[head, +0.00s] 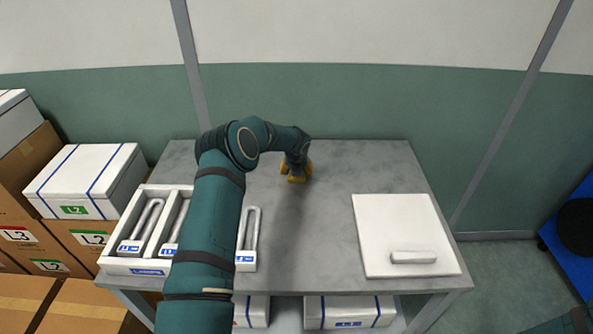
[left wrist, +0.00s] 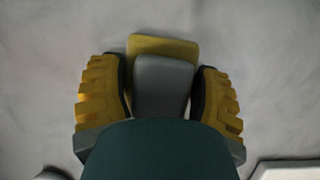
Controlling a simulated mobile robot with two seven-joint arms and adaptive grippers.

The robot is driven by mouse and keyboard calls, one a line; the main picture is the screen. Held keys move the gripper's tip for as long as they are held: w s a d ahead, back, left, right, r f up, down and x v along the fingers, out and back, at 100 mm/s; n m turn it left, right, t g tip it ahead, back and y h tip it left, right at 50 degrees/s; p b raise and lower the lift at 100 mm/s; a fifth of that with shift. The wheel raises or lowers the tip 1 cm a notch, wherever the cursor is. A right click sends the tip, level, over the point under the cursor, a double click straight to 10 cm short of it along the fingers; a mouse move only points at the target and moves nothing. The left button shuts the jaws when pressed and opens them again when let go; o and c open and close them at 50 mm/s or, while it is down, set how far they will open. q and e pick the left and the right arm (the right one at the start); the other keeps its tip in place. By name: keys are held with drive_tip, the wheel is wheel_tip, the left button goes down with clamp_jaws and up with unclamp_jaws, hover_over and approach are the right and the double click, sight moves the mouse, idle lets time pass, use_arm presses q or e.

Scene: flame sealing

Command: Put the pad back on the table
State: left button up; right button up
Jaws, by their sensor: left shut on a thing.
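My left gripper (head: 296,174) reaches over the back middle of the grey table (head: 340,225), fingers pointing down. In the left wrist view its two yellow ridged fingers (left wrist: 160,88) are shut on the pad (left wrist: 163,82), a small block with a grey face and a yellow part (left wrist: 165,46) beyond it. The table surface shows around it. Whether the pad touches the table or hangs just above it, I cannot tell. In the head view the pad cannot be told apart from the yellow fingers. My right gripper is out of view.
A white board (head: 391,218) lies at the table's right with a small white bar (head: 413,257) on it. A white tray (head: 129,265) with labelled U-shaped pieces stands at the left, partly behind my left arm. The table's back and middle are clear. Boxes (head: 88,181) stand left.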

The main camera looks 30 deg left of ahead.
sight(296, 178)
use_arm(q)
drive_tip(key=shift+r, duration=0.15)
drive_tip(key=o, duration=1.2)
drive_tip(key=shift+f, duration=0.2)
drive_tip(key=shift+o, duration=0.2)
drive_tip(key=shift+r, duration=0.1)
drive_tip(key=shift+r, duration=0.3)
drive_tip(key=p+v, duration=0.2)
drive_tip(key=v, duration=0.9)
drive_tip(key=shift+s+r, duration=0.2)
drive_tip(key=shift+r, duration=0.05)
drive_tip(key=shift+d, duration=0.1)
